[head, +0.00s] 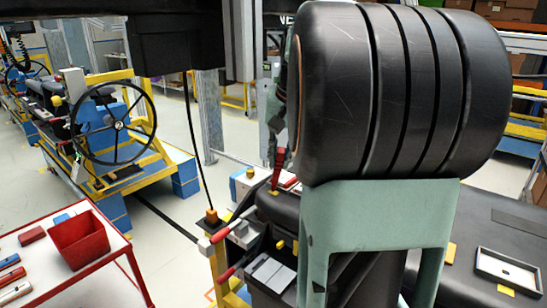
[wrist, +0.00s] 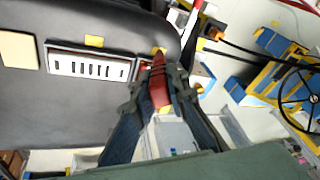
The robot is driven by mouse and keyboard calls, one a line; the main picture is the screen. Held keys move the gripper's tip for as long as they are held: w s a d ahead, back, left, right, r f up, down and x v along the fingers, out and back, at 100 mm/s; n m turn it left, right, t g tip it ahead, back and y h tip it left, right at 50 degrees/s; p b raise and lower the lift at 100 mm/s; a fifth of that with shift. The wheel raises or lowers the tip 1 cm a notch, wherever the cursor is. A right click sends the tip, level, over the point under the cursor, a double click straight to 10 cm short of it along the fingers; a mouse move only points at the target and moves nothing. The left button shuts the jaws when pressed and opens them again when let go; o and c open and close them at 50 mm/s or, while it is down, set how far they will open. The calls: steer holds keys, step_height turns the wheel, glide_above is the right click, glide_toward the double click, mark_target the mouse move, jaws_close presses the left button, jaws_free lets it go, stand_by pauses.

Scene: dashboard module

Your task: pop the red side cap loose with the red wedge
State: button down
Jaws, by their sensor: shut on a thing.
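My gripper (wrist: 157,92) is shut on the red wedge (wrist: 159,80), which points away from the wrist camera. In the head view the wedge (head: 279,160) hangs tip down close above the end of the black dashboard (head: 300,214), partly behind my arm. In the wrist view the wedge's tip lies over a small yellow patch at the dashboard's edge, right of a vent panel (wrist: 92,67). I cannot tell whether the tip touches. I cannot make out the red side cap for certain; a small red patch (head: 291,183) shows beside the wedge tip.
A red-framed table (head: 107,251) at lower left holds a red bin (head: 79,239) and several tools. A blue and yellow station with a black steering wheel (head: 118,124) stands behind it. Red-ended handles (head: 222,235) stick out left of the dashboard. My arm blocks much of the head view.

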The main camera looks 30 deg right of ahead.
mark_target(280, 147)
steer(key=shift+f, duration=0.1)
stand_by(0.3)
step_height(280, 147, up, 5)
steer(key=p, duration=0.4)
steer(key=shift+r+p, duration=0.3)
steer(key=shift+r, duration=0.65)
